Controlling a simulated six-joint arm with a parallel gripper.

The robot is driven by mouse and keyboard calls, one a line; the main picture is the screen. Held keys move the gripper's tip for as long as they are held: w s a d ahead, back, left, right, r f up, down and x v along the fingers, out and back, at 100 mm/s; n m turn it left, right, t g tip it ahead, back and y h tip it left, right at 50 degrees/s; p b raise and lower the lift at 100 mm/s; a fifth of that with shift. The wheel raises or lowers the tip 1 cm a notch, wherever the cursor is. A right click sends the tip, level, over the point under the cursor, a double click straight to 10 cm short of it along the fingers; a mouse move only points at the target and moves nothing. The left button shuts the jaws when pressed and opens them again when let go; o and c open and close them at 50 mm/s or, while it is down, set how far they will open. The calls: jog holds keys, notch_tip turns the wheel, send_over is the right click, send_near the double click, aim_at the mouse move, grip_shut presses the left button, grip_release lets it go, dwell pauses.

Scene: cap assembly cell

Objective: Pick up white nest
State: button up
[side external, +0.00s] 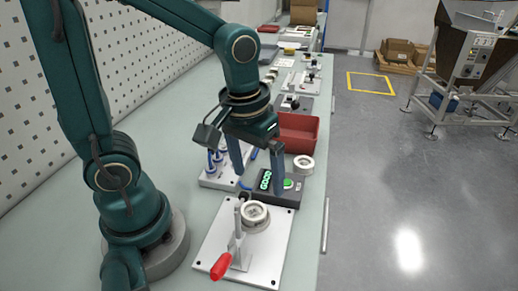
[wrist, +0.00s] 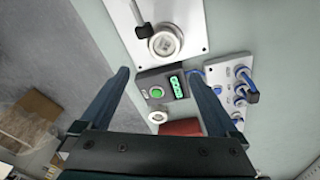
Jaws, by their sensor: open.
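A loose white ring-shaped part (side external: 303,171), which looks like the white nest, lies on the bench near its right edge, beside the red bin. It also shows in the wrist view (wrist: 153,117), below the test box and partly close to my gripper body. A second pale round part (side external: 254,219) sits on the white clamp plate (side external: 215,245); it shows at the top of the wrist view (wrist: 165,43). My gripper (side external: 260,198) is open and empty, pointing down above the test box. In the wrist view my gripper (wrist: 159,73) has its fingers wide apart, touching neither round part.
The dark test box (side external: 272,185) has a lit green "GOOD" display and a green button. A red-handled clamp (side external: 221,265) stands on the plate. A rack with blue pegs (side external: 212,178) is to the left, a red bin (side external: 300,128) behind. Several items line the far bench.

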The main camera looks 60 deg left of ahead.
aim_at(255, 212)
jog(key=f, duration=0.1)
jog(key=f+g, duration=0.1)
jog(key=f, duration=0.1)
jog(key=shift+s+f, duration=0.1)
jog(key=shift+s, duration=0.2)
jog(key=shift+f, duration=2.25)
grip_shut()
jog(key=shift+r, duration=0.15)
